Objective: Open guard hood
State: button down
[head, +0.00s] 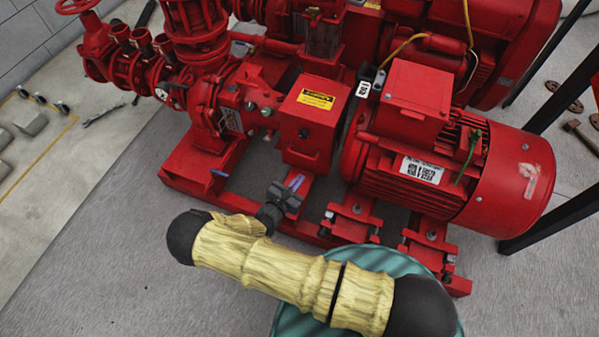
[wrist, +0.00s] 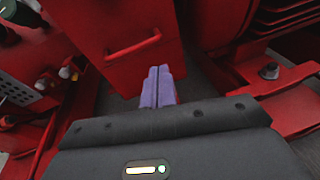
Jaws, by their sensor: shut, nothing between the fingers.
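The guard hood (head: 308,132) is a red box with a yellow warning label on top, between the pump and the motor. It looks closed. In the wrist view its red front face (wrist: 105,18) fills the upper left, with a red bar handle (wrist: 133,46) across it. My gripper (head: 297,181) is in front of and below the hood in the head view. In the wrist view its purple fingers (wrist: 157,86) are together, with nothing seen between them. They point toward the lower edge of the hood, just below the handle's right end. I cannot tell whether they touch it.
The red motor (head: 450,150) stands right of the hood, and the pump (head: 235,105) with pipes and valves stands left. A red base frame (head: 190,183) runs beneath them. Bare grey floor (head: 90,235) lies at the front left. A black-legged stand (head: 560,215) is at the right.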

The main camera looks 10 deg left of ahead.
jog(key=a+f+n, duration=0.1)
jog(key=a+f+n+t+y, duration=0.1)
jog(key=f+y, duration=0.1)
jog(key=f, duration=0.1)
jog(key=shift+s+a+n+b, duration=0.25)
jog(key=shift+a+n+b, duration=0.15)
jog(key=shift+w+f, duration=0.1)
jog(key=b, duration=0.5)
send_near(306, 152)
jog(key=w+f, duration=0.1)
jog(key=w+d+f, duration=0.1)
jog(key=w+f, duration=0.3)
jog(key=shift+d+f, duration=0.2)
jog(key=shift+d, duration=0.05)
jog(key=r, duration=0.3)
jog(key=shift+s+a+r, duration=0.15)
jog(key=shift+s+r, duration=0.1)
jog(key=shift+s, duration=0.1)
jog(key=shift+s+r, duration=0.2)
jog(key=shift+r, duration=0.25)
jog(key=shift+r, duration=0.15)
jog(key=shift+s+a+r+y+p, duration=0.1)
jog(key=shift+s+r+y+p, duration=0.3)
jog(key=shift+p, duration=0.8)
